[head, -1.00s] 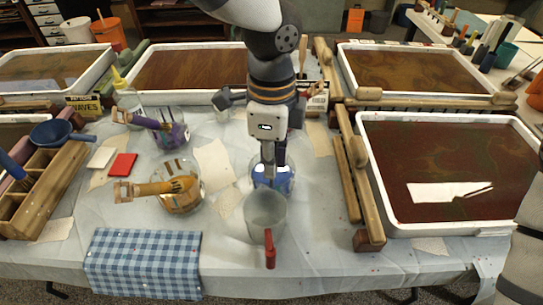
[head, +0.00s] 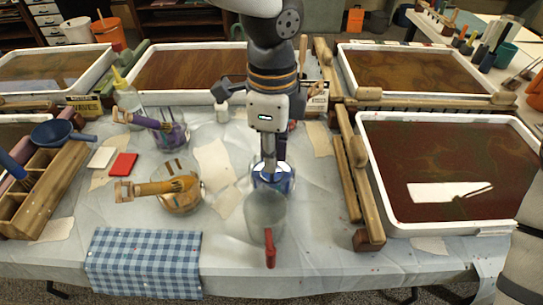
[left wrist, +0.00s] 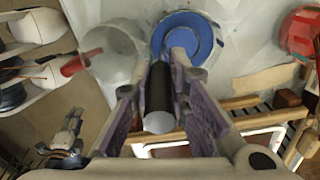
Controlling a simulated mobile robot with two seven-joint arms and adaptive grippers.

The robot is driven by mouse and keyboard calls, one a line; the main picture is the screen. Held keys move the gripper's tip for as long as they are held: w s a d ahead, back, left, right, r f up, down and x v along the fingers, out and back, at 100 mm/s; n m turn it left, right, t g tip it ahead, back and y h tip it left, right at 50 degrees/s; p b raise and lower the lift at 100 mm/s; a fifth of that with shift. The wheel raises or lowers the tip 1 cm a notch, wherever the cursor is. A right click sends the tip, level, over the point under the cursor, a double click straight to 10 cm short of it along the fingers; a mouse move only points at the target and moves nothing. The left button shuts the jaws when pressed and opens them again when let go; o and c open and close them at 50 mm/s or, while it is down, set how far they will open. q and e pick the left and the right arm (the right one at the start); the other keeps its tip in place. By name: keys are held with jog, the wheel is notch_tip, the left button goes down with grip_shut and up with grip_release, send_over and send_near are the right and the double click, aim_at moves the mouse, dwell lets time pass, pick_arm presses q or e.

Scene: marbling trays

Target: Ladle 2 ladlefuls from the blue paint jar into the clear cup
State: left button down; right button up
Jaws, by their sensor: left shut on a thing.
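The blue paint jar (head: 273,178) is a clear glass jar on the covered table; its blue paint also shows in the left wrist view (left wrist: 188,42). The clear cup (head: 265,212), with a red handle, stands just in front of it, and also shows in the left wrist view (left wrist: 112,52). My left gripper (head: 269,135) is above the jar, shut on the ladle (head: 268,152). The ladle's dark handle (left wrist: 159,98) is between the fingers and its shaft points down at the jar. The bowl is hidden. My right gripper (left wrist: 72,122) seems to show, small, in the left wrist view.
A jar with a yellow-brown brush (head: 180,200) and a purple paint jar (head: 172,132) stand to the left. A checked cloth (head: 145,262) lies at the front edge. Wooden rails (head: 352,190) and a marbling tray (head: 372,170) bound the right.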

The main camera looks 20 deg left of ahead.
pick_arm(q)
jog(key=shift+r, duration=4.4)
